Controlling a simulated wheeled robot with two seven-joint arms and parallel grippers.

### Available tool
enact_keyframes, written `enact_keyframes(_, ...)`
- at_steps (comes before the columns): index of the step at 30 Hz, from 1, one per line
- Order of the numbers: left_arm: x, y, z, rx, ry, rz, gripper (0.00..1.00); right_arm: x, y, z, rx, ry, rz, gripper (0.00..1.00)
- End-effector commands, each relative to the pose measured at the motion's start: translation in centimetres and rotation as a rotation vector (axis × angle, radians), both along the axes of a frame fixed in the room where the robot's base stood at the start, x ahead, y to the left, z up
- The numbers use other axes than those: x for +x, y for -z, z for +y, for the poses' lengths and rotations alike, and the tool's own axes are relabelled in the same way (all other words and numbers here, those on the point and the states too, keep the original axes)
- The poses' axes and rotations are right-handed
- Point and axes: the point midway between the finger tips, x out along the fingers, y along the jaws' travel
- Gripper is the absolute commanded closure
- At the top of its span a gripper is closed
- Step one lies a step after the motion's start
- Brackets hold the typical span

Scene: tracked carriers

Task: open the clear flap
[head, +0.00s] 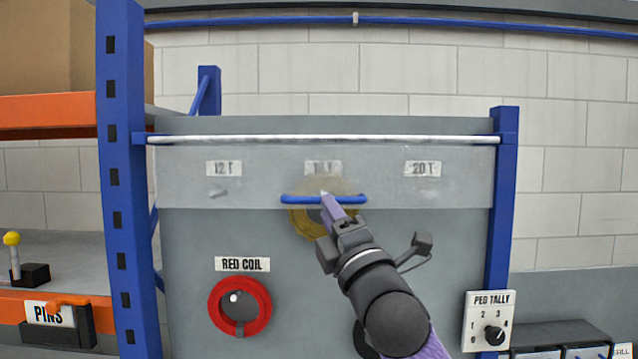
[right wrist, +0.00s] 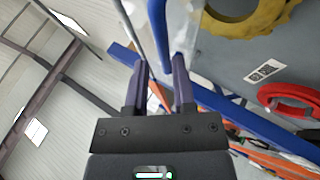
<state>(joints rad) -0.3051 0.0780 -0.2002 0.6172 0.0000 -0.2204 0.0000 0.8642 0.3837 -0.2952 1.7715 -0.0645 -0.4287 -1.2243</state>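The clear flap (head: 250,183) hangs from a pale rod (head: 320,139) across the top of a grey panel. A blue handle (head: 297,199) runs along its lower edge. My right gripper (head: 326,199) is at the middle of the handle. In the right wrist view its purple fingers (right wrist: 160,75) stand apart, and the blue handle (right wrist: 157,25) runs into the space between them. I cannot tell whether they touch it. Behind the flap, a yellow ring (head: 300,222) hangs below the middle label, partly covered by my gripper. My left gripper is out of view.
A red coil (head: 214,306) hangs on a peg at lower left of the panel. Blue posts (head: 121,180) and (head: 503,200) flank the panel. A dial box marked PEG TALLY (head: 477,321) is at right. Orange shelving (head: 45,110) stands at left.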

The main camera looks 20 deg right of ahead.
Motion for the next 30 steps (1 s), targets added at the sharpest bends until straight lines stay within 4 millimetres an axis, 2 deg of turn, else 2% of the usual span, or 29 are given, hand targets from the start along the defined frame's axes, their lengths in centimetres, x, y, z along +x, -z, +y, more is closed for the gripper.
enact_keyframes(1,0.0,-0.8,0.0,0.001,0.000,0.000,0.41,0.8,-0.9,0.2,0.001,0.000,0.002,0.68)
enact_keyframes(7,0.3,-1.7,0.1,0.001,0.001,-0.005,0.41,2.7,-1.7,0.5,0.000,-0.001,0.003,0.68)
enact_keyframes(17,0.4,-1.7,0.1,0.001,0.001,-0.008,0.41,3.0,-1.7,0.6,0.000,-0.001,0.002,0.68)
enact_keyframes(21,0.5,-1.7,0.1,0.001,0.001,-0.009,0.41,3.0,-1.7,0.6,0.000,-0.001,0.003,0.98)
enact_keyframes(22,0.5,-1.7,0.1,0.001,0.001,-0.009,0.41,3.0,-1.7,0.6,0.000,-0.001,0.003,1.00)
enact_keyframes(30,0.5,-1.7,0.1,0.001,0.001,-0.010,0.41,3.0,-1.6,0.6,0.000,0.000,0.004,1.00)
